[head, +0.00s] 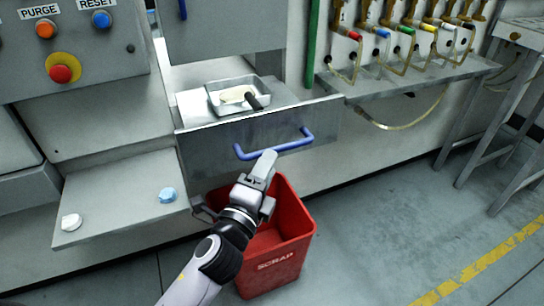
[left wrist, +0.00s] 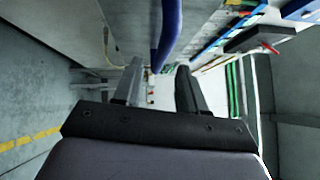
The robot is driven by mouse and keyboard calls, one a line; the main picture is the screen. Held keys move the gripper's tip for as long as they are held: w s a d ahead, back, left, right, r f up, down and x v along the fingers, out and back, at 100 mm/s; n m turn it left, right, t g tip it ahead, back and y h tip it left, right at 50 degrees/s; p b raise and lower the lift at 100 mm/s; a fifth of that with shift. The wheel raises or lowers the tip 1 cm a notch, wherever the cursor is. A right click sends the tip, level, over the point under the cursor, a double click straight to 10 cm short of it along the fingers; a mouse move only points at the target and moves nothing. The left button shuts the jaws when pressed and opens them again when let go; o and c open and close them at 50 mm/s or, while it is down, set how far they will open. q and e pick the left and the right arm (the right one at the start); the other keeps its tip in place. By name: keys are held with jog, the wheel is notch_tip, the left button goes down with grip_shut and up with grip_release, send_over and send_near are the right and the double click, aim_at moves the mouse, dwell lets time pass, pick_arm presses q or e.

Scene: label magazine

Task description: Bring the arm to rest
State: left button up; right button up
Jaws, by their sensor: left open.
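My left gripper (head: 265,160) reaches up over the red scrap bin to the front of the drawer (head: 205,147). Its fingertips show close to the blue drawer handle (head: 287,146) in the head view. In the left wrist view the two fingers (left wrist: 159,78) stand apart. The blue handle (left wrist: 171,30) runs down toward the gap between their tips. I cannot tell whether they touch it. Nothing is held. The drawer is pulled out, and a metal tray (head: 215,105) with a pale item (head: 236,94) and a dark-handled tool (head: 253,101) stands in it. My right gripper is out of view.
The red scrap bin (head: 277,281) stands beneath my left forearm and gripper. Hoses hang above a shelf (head: 420,77). Open floor lies at right.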

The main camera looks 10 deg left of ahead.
pick_arm(q)
jog(key=shift+s+a, duration=0.15)
jog(key=shift+s, duration=0.55)
jog(key=s+a+f+n+g+y, duration=0.1)
jog(key=s+a+f+n+g, duration=0.3)
jog(key=s+f+n, duration=0.6)
jog(key=s+a+f+n+g+y, duration=0.1)
jog(key=s+a+f+n+g, duration=0.35)
jog(key=s+f+n, duration=0.6)
notch_tip(320, 180, up, 9)
jog(key=a+m+p, duration=0.1)
jog(key=p, duration=1.2)
jog(key=shift+w+a+p, duration=0.3)
jog(key=shift+w+p, duration=0.1)
